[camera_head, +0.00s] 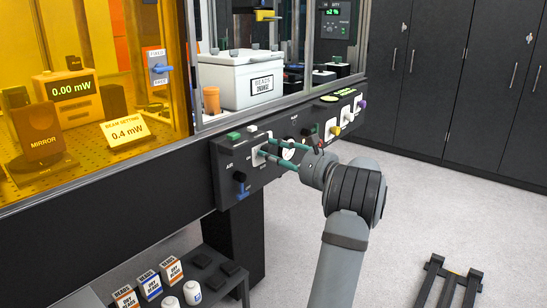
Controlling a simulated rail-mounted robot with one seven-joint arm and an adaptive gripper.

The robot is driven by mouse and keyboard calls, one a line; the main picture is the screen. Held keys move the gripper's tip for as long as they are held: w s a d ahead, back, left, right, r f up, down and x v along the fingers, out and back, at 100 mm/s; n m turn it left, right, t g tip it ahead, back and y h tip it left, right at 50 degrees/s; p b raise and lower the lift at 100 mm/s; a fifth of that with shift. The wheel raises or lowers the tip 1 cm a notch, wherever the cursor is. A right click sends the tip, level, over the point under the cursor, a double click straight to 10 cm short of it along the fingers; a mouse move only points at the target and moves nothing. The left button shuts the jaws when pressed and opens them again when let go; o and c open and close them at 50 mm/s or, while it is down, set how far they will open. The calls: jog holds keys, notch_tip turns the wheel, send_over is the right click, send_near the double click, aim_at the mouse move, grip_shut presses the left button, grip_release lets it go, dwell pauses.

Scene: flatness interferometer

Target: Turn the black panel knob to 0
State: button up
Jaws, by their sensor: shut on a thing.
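My gripper (263,151) reaches from the right to the front of the dark control panel (228,157). Its two greenish fingers are at a small pale plate on the panel's left half, closed on what appears to be the black panel knob. The knob is mostly hidden by the fingertips, and its pointer and scale are too small to read. A white round dial (289,152) shows behind the fingers.
A black knob with a blue lever (240,183) sits at the panel's lower left, near an AIR label. A green button (233,136) is above. Yellow (336,130) and purple (362,103) knobs are farther right. Low shelf with small boxes (149,285) stands below.

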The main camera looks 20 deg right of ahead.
dwell(0.3)
jog(key=o, duration=1.1)
jog(key=shift+o, duration=0.2)
jog(key=v, duration=1.2)
jog(key=shift+w, duration=0.1)
jog(key=x, duration=1.1)
jog(key=shift+w+a, duration=0.15)
jog(key=shift+w, duration=0.1)
jog(key=shift+w+r, duration=0.1)
jog(key=shift+w, duration=0.05)
jog(key=shift+p, duration=0.3)
